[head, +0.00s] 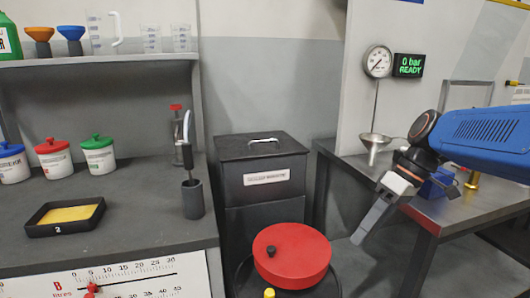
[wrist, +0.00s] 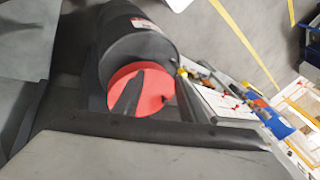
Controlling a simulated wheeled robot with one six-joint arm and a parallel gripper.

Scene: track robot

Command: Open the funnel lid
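A red round lid (head: 300,262), which I take to be the funnel lid, sits flat and closed on a black drum (head: 241,284) at the bottom centre of the head view. It has a black knob (head: 271,252) left of its middle. A yellow knob (head: 269,293) shows at its front edge. My gripper (head: 358,238) points down to the lower left, to the right of the lid and apart from it. In the wrist view the red lid (wrist: 152,88) shows beyond two dark fingers, which stand apart with nothing between them.
A black lidded bin (head: 262,160) stands behind the drum. The left bench (head: 140,200) holds a tray of yellow material (head: 68,214), tubs and a dark cup (head: 192,198). A metal table (head: 425,208) at right carries a metal funnel (head: 374,142); a gauge (head: 378,61) is above.

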